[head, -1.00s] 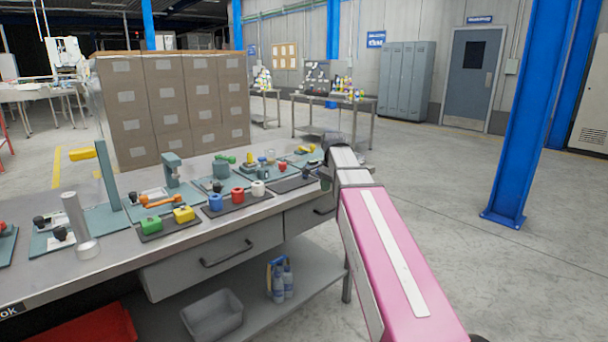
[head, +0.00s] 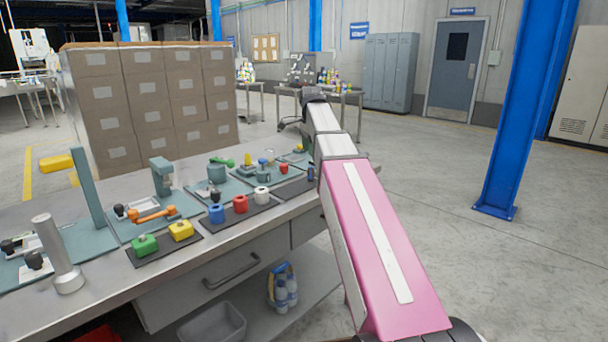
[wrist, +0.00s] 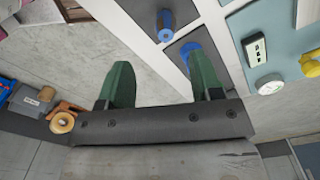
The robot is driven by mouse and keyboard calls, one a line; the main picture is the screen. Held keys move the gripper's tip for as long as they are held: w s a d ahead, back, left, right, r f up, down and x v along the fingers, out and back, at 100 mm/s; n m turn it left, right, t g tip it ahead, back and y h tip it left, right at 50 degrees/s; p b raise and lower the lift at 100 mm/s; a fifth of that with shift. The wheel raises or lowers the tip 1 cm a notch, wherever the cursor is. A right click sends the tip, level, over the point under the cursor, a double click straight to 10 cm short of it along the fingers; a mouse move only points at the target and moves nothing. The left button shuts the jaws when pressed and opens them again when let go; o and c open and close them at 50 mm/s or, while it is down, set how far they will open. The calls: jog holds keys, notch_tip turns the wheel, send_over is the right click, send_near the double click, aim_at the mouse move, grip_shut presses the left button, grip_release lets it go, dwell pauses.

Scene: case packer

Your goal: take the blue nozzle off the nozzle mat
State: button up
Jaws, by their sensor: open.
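In the wrist view a small blue cylinder (wrist: 165,25) and a round blue piece (wrist: 190,50) show beyond my fingertips, by a dark mat; I cannot tell for sure which is the blue nozzle. My gripper (wrist: 163,75) is open, its two green fingers apart with nothing between them. The blue pieces are apart from it. In the head view a dark mat (head: 295,188) lies at the bench's right end, with a small blue piece (head: 310,173) beside my arm. My arm hides the gripper there.
Another dark mat bears a blue piece (head: 217,214), a red piece (head: 240,204) and a white piece (head: 262,195). Green (head: 144,245) and yellow (head: 181,231) blocks sit further left. Stacked cartons (head: 150,100) stand behind. Floor to the right is open up to a blue column (head: 515,120).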

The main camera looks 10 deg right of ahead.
aim_at(311, 170)
notch_tip(311, 170, down, 5)
jog(key=shift+f, duration=0.2)
jog(key=shift+w+d+f, duration=0.1)
jog(key=shift+w+f, duration=0.1)
jog(key=shift+f, duration=1.15)
jog(key=shift+w+f, duration=0.15)
jog(key=shift+f, duration=1.2)
jog(key=c, duration=1)
